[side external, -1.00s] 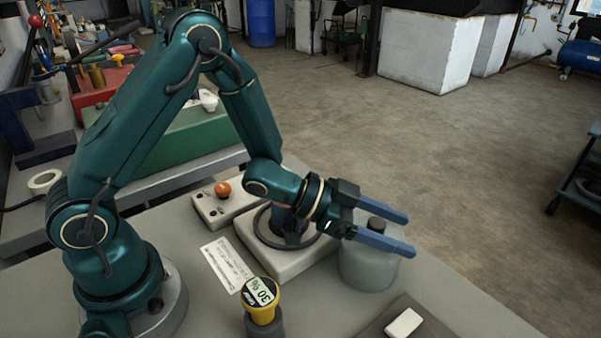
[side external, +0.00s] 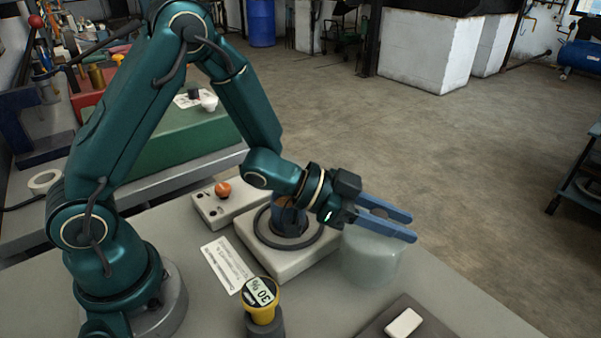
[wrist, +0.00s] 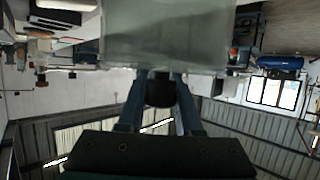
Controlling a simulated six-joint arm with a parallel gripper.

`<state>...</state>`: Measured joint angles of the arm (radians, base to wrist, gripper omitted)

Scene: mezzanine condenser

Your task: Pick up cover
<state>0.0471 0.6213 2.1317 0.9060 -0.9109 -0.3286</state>
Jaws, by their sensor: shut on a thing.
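The cover (side external: 371,265) is a cloudy, translucent dome with a dark knob (side external: 379,212) on top. It is upright at the right side of the grey bench. My gripper (side external: 411,227) reaches over it from the left with its blue fingers closed on the knob. The wrist view shows the knob (wrist: 160,90) between the two fingers, with the cover's pale body (wrist: 175,35) beyond it. Part of the knob is hidden by the fingers. I cannot tell whether the cover's bottom edge touches the bench.
A pale base (side external: 290,262) with a dark ring and a cup stands just left of the cover. A yellow-topped gauge reading 30% (side external: 262,295) is in front. A dark mat (side external: 425,325) holds a white block (side external: 403,323). A control box (side external: 235,203) with an orange knob lies behind.

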